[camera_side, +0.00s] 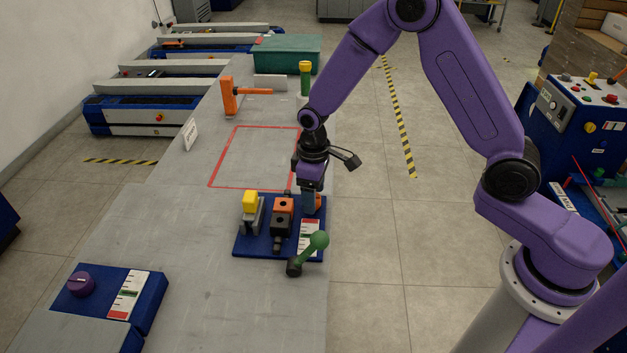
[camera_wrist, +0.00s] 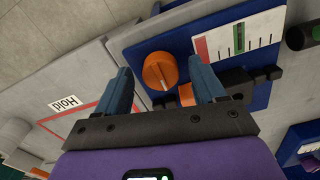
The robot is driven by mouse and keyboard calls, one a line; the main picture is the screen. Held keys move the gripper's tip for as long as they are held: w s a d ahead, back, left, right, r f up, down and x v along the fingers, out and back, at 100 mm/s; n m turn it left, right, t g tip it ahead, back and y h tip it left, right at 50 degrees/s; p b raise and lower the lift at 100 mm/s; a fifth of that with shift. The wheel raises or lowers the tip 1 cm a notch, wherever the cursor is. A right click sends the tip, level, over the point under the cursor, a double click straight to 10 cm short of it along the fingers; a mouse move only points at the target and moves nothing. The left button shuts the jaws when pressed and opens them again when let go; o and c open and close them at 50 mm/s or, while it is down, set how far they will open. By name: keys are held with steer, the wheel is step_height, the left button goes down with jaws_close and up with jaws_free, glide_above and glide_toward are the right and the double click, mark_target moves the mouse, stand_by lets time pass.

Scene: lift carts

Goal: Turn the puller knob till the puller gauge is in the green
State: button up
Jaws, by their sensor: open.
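In the side view my gripper (camera_side: 311,204) points down over the right part of a blue board (camera_side: 240,243). In the wrist view my open gripper (camera_wrist: 161,72) has its fingers on either side of an orange knob (camera_wrist: 160,70); whether they touch it I cannot tell. The knob shows partly beside the fingers in the side view (camera_side: 320,202). A white gauge (camera_wrist: 262,32) with ticks, a red end and a dark-edged green mark lies beside the knob; it also shows in the side view (camera_side: 309,228). No label naming the puller is readable.
A second panel (camera_side: 150,293) with a purple knob (camera_side: 81,284) and gauge (camera_side: 128,292) lies front left. The red-outlined area (camera_side: 255,158) is empty.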

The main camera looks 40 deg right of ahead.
step_height(320, 180, up, 17)
steer(key=shift+r, duration=0.15)
stand_by(0.4)
steer(key=s+d+f+n, duration=0.1)
steer(key=s+d+n, duration=0.2)
steer(key=s, duration=1.2)
steer(key=s+d+f+n, duration=0.1)
steer(key=s+d, duration=0.3)
steer(key=s, duration=1.1)
steer(key=shift+n, duration=0.9)
